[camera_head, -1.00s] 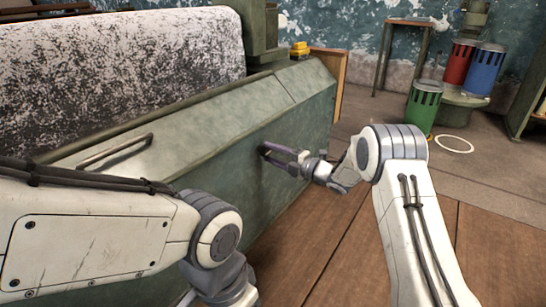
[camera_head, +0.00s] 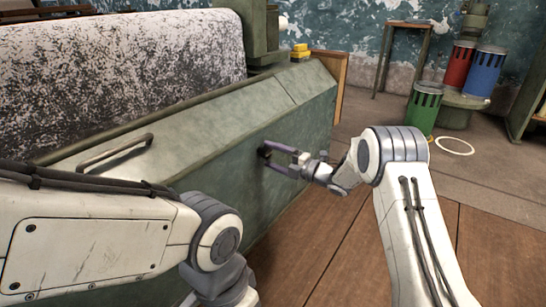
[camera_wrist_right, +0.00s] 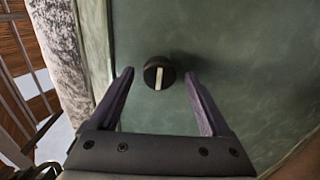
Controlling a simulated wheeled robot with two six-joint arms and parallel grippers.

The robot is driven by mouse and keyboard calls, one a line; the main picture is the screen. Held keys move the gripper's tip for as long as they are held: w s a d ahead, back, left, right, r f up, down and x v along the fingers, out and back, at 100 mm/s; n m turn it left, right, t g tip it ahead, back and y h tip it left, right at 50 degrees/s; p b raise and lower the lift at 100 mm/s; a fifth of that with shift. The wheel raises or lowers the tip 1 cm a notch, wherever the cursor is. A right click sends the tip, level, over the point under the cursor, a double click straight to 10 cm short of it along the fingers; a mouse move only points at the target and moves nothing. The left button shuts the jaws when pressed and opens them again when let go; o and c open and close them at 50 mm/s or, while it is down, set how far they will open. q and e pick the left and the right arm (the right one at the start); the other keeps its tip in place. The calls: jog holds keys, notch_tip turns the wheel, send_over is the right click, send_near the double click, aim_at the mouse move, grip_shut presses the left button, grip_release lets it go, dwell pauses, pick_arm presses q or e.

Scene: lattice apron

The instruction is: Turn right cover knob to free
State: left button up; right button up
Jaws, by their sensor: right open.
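The right cover knob (camera_wrist_right: 159,73) is a round black knob with a pale bar across its face, on the green cover panel (camera_wrist_right: 250,60). In the right wrist view its bar runs nearly along the view's vertical. My right gripper (camera_wrist_right: 158,85) is open, with its two purple-grey fingers either side of the knob and apart from it. In the head view the right gripper (camera_head: 273,158) is at the cover's front face, and the knob is mostly hidden there by the fingers. My left arm (camera_head: 100,235) comes in at the lower left; its gripper is out of the picture.
A bar handle (camera_head: 115,152) is on the cover's sloped top at the left. A yellow block (camera_head: 300,50) sits at the cover's far end. Green (camera_head: 424,108), red (camera_head: 458,63) and blue (camera_head: 482,70) bins stand at the back right. The wooden floor on the right is clear.

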jog(key=p+v, duration=0.5)
jog(key=v, duration=0.5)
jog(key=shift+s+d, duration=0.2)
jog(key=w+a+r+m+h+p, duration=0.1)
jog(key=a+r+m+h+p, duration=0.3)
jog(key=r, duration=0.3)
jog(key=s+a+r+m+g+h+p, duration=0.1)
jog(key=s+a+r+m+h+p, duration=0.2)
jog(key=s+r+m+h, duration=0.4)
jog(key=s+d+r+m+g+h+p, duration=0.1)
jog(key=s+r+m+g+p, duration=0.2)
jog(key=s, duration=0.9)
jog(key=s+d+m+g+h+p, duration=0.15)
jog(key=s+m+g, duration=0.25)
jog(key=s, duration=0.9)
jog(key=s+r+m+g+p, duration=0.2)
jog(key=s+m+g+p, duration=0.15)
jog(key=s, duration=0.85)
notch_tip(320, 180, up, 37)
jog(key=p, duration=3.6)
jog(key=shift+w+t+p, duration=0.3)
jog(key=shift+w+t, duration=0.05)
jog(key=shift+t, duration=0.1)
